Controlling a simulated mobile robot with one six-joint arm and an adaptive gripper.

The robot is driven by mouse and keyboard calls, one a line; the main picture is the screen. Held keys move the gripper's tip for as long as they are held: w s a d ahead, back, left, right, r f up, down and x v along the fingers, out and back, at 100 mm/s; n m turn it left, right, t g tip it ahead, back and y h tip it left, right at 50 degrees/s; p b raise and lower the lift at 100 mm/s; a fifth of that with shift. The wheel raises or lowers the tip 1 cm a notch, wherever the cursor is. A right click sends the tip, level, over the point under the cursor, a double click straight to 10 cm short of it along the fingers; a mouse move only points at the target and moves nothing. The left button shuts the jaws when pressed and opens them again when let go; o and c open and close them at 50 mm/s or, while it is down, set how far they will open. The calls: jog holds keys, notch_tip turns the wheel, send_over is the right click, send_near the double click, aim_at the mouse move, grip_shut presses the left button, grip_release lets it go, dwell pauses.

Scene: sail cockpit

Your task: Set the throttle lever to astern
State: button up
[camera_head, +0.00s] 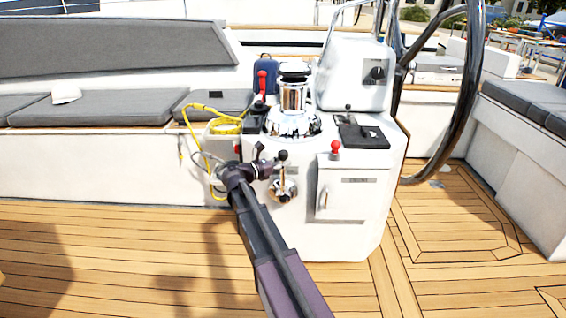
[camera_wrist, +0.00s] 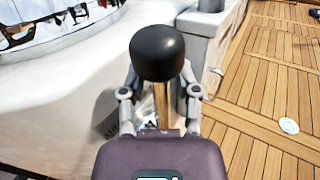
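A lever with a round black knob (camera_head: 282,155) rises from a chrome mount (camera_head: 285,188) on the front face of the white console. I take it to be the throttle lever; no astern mark is readable. In the wrist view its black knob (camera_wrist: 157,53) is large and close, on a thin brass-coloured shaft (camera_wrist: 161,105). My gripper (camera_head: 267,169) is at the lever, just left of its shaft in the head view. In the wrist view my gripper's fingers (camera_wrist: 160,88) stand apart on both sides of the shaft, below the knob. The knob partly hides the fingertips, and contact is not visible.
A red-knobbed lever (camera_head: 335,147) stands above a white cabinet door (camera_head: 349,193) to the right. A chrome winch (camera_head: 293,105) and red-handled lever (camera_head: 262,82) are above. Yellow rope (camera_head: 226,126) hangs at left. A steering wheel (camera_head: 470,90) is at right. The teak deck (camera_head: 110,250) is clear.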

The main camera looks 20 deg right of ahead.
grip_shut()
